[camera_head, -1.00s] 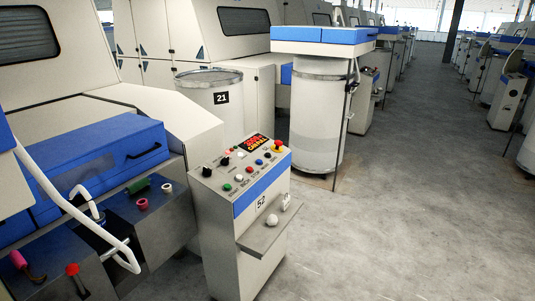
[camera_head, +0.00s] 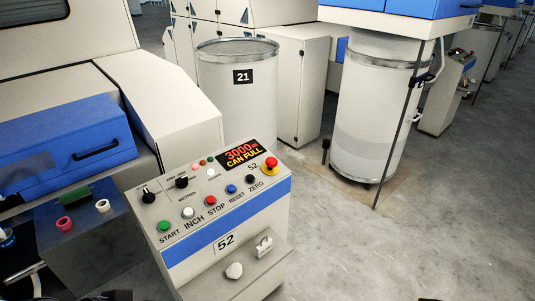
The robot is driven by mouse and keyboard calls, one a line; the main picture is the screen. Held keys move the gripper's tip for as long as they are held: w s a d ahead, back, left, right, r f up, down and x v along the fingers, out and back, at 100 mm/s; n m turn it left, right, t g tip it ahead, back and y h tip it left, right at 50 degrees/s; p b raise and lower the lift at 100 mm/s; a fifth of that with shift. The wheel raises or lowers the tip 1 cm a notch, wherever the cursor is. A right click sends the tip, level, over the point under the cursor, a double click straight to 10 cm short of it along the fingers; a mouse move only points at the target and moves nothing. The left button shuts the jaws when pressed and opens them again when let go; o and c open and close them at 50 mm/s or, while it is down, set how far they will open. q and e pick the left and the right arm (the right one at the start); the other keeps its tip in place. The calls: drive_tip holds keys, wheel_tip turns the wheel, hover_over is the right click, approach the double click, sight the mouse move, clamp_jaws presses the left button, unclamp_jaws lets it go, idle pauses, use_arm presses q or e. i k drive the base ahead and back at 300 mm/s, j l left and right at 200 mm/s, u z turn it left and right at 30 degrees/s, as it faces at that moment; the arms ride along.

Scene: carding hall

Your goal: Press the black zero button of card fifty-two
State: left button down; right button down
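The control box of card fifty-two (camera_head: 225,225) stands in front of me, with "52" on its front and top. Its black zero button (camera_head: 250,179) sits at the right end of the button row, above the label "ZERO". Left of it are the blue reset button (camera_head: 231,188), red stop button (camera_head: 210,200), white inch button (camera_head: 188,212) and green start button (camera_head: 164,225). The display (camera_head: 241,154) reads "3000 m CAN FULL". Neither gripper can be made out; only small dark shapes show at the bottom edge, too cut off to identify.
A red emergency mushroom button (camera_head: 270,163) on a yellow base is close behind the zero button. Black knobs (camera_head: 148,196) sit at the panel's left. A shelf (camera_head: 245,272) juts from the box front. Can 21 (camera_head: 238,105) stands behind. Floor (camera_head: 400,235) at right is clear.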

sight(249, 178)
drive_tip(key=i+l+u, duration=0.1)
drive_tip(key=l, duration=0.25)
drive_tip(key=i+l, duration=0.3)
drive_tip(key=i+l+u, duration=0.15)
drive_tip(key=l, duration=0.3)
drive_tip(key=i+l+u, duration=0.1)
drive_tip(key=i+l, duration=0.15)
drive_tip(key=l, duration=0.15)
drive_tip(key=i+l, duration=0.2)
drive_tip(key=l, duration=0.2)
drive_tip(key=u, duration=0.05)
